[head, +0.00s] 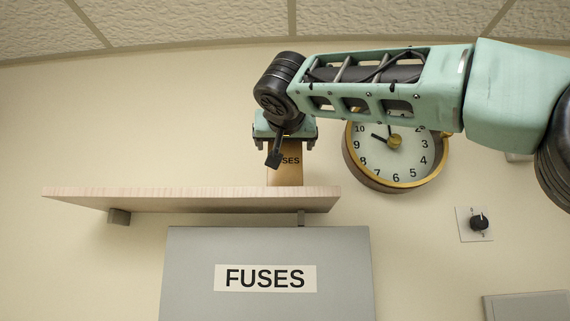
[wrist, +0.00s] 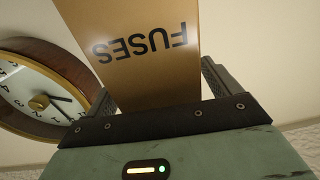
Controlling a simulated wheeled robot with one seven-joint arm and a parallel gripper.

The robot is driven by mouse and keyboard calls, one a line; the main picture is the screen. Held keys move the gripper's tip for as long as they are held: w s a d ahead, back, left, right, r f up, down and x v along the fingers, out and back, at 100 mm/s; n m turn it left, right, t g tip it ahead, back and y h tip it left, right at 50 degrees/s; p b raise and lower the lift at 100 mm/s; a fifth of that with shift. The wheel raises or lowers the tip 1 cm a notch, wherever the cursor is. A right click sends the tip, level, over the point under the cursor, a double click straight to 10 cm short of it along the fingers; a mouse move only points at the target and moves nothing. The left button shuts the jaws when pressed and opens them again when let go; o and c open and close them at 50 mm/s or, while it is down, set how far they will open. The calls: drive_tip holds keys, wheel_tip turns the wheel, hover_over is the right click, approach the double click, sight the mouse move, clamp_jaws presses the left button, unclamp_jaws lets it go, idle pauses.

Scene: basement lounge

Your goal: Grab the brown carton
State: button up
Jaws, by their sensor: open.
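The brown carton (head: 285,175) stands on the wooden shelf (head: 190,200), near its right end, with dark "FUSES" lettering. My gripper (head: 285,146) is above it, pointing down, and hides its upper part in the head view. In the wrist view the carton (wrist: 150,75) lies between the two fingers of my gripper (wrist: 155,78), with its lettering upside down. The gripper is open, one finger on each side of the carton. A gap shows at the right finger; whether the left finger touches is unclear.
A round wall clock (head: 350,170) hangs just right of the carton and also shows in the wrist view (wrist: 85,75). A grey box labelled FUSES (head: 200,290) is below the shelf. A knob switch (head: 478,222) is on the wall. The shelf's left part is clear.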

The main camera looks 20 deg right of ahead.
drive_tip(key=c, duration=1.4)
